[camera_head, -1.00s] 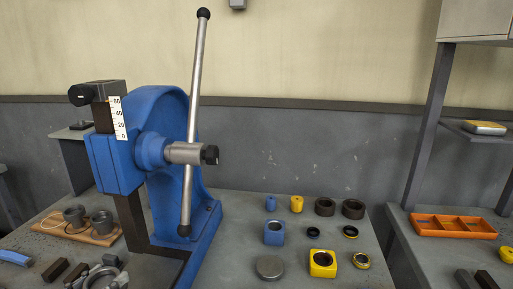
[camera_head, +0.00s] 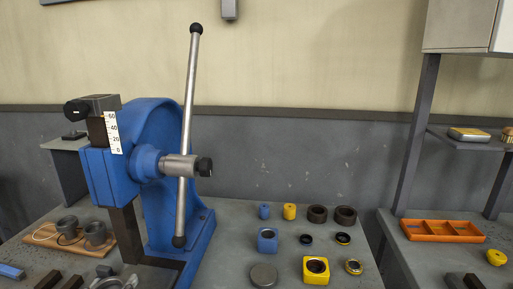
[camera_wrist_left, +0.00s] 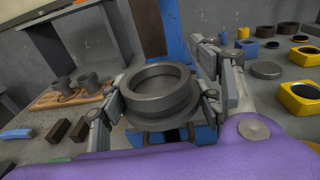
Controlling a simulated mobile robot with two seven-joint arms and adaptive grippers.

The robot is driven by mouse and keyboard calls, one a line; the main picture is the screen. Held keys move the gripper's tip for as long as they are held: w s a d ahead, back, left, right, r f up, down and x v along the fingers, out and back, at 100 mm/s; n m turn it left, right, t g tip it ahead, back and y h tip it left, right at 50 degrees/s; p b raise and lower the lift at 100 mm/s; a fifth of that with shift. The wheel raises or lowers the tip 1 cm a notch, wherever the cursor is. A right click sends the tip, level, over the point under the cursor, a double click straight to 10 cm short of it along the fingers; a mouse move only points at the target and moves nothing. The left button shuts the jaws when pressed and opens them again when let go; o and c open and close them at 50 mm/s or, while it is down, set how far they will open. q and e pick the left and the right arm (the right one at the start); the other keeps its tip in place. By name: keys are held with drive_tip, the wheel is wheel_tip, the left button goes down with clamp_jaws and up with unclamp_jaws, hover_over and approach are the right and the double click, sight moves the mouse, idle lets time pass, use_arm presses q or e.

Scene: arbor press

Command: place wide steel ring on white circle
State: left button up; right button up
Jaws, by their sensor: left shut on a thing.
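The wide steel ring (camera_wrist_left: 160,78) is dark grey and stepped, with its open top facing the camera in the left wrist view. My left gripper (camera_wrist_left: 161,98) is shut on it, with one finger on each side. The ring is in front of the blue arbor press (camera_wrist_left: 174,40). In the head view, only a small part of the ring and left gripper (camera_head: 112,283) shows at the bottom edge, in front of the press. I cannot make out a white circle in any view. My right gripper is not in view.
The arbor press (camera_head: 158,150) stands on the bench with its long lever upright. A wooden board (camera_head: 75,240) with grey cups is at left. Several blue, yellow and dark rings and blocks (camera_head: 316,271) stand at right. An orange tray (camera_head: 440,231) is on the right-hand bench.

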use_arm(q)
drive_tip(key=s+d+p, duration=0.3)
drive_tip(key=s+d, duration=0.1)
drive_tip(key=d, duration=1)
drive_tip(key=shift+r+y, duration=0.3)
drive_tip(key=shift+r, duration=0.05)
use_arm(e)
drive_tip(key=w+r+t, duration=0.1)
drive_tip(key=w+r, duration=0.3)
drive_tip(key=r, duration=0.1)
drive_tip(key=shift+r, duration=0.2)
use_arm(q)
drive_tip(key=shift+d, duration=0.15)
